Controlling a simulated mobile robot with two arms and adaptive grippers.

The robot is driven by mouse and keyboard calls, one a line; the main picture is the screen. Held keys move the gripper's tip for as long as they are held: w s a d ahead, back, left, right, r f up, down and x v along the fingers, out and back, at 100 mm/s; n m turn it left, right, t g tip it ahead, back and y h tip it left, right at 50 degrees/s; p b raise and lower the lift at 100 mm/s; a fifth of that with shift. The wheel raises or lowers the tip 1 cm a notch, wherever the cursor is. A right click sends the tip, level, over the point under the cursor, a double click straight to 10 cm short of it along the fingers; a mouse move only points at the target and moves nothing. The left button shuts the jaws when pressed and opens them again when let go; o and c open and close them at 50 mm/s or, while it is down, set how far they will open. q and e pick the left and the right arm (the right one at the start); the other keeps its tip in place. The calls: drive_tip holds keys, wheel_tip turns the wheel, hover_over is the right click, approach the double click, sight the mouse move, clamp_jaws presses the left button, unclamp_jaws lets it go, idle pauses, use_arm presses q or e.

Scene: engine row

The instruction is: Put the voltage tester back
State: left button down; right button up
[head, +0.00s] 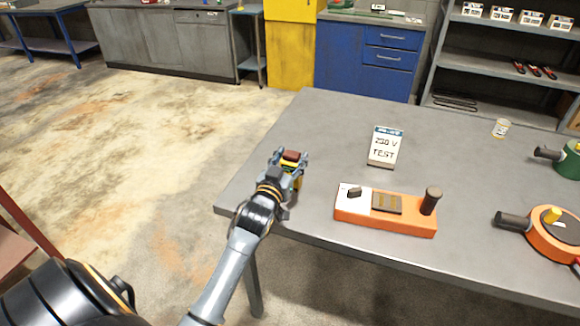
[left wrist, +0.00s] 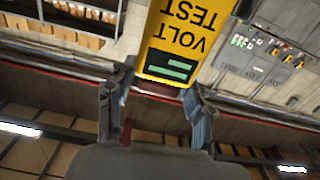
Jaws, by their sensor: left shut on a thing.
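The voltage tester shows as a yellow body with VOLT TEST lettering and a small greenish display in the left wrist view (left wrist: 182,35). My left gripper (left wrist: 158,92) is shut on it, one finger on each side. In the head view the left gripper (head: 290,166) is at the left edge of the grey table (head: 330,125). There the tester (head: 291,155) is mostly hidden by the fingers; its dark red end and some yellow show. I cannot tell whether it touches the table. My right gripper is in neither view.
A 230 V TEST sign (head: 385,148) stands right of the gripper. In front of it is an orange test block (head: 385,222) with a black knob. An orange round device (head: 556,238) and a green one (head: 572,160) stand at the right. The tabletop behind the gripper is clear.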

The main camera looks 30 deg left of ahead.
sight(288, 172)
use_arm(q)
drive_tip(key=shift+w+a+f, duration=0.2)
drive_tip(key=shift+f, duration=0.1)
wheel_tip(288, 172, down, 2)
drive_tip(key=shift+a+f, duration=0.1)
drive_tip(key=shift+f, duration=0.55)
drive_tip(key=c, duration=0.6)
unclamp_jaws()
drive_tip(key=shift+f, duration=0.1)
drive_tip(key=shift+o, duration=0.4)
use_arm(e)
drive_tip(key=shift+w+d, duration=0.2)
